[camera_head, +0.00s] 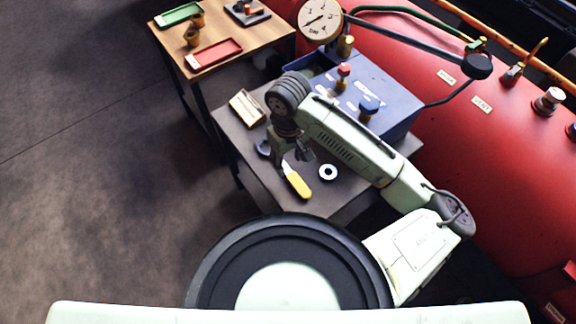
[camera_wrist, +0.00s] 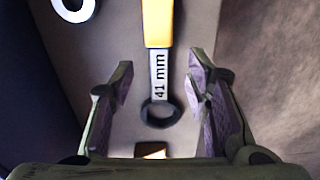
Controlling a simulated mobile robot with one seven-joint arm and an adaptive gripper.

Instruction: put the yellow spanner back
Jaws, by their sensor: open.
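The spanner has a yellow handle (camera_head: 298,185) and a metal shank, and lies on the dark grey bench. In the wrist view the spanner (camera_wrist: 159,75) runs up and down the picture, with "41 mm" on its shank and a dark ring end at the bottom. My gripper (camera_head: 290,160) is over the shank end of the spanner. In the wrist view my gripper (camera_wrist: 161,80) is open, with one finger on each side of the shank and gaps between. I cannot tell its exact height above the bench.
A white ring (camera_head: 328,172) lies right of the spanner. A dark round piece (camera_head: 263,147) and a cream block (camera_head: 247,107) are further left. A blue box (camera_head: 385,95) with knobs stands behind, beside a red tank (camera_head: 450,70). A wooden table (camera_head: 235,65) holds trays and pots.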

